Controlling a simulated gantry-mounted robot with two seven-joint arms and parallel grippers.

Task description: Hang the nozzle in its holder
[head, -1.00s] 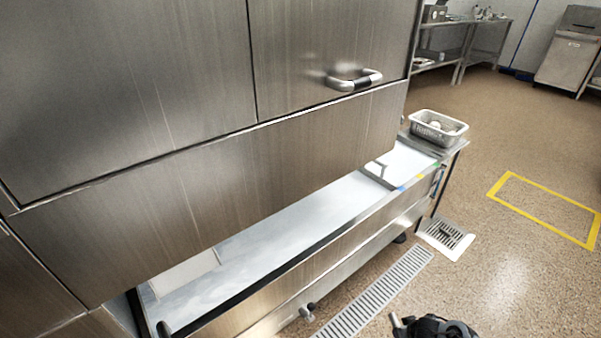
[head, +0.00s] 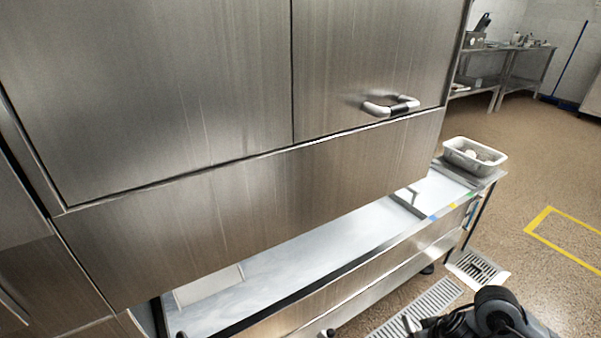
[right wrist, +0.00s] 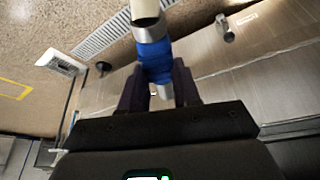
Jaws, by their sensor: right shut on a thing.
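The nozzle (right wrist: 153,50) has a blue grip, a metal collar and a pale end that runs out of the top of the right wrist view. My right gripper (right wrist: 158,84) is shut on its blue part, with a dark finger on each side. In the head view my dark right arm shows at the bottom right, over the floor beside the steel machine. I cannot make out the nozzle's holder with certainty in either view. My left gripper is in neither view.
A large steel machine with a bar handle (head: 391,107) fills the left and middle. Open floor lies to the right.

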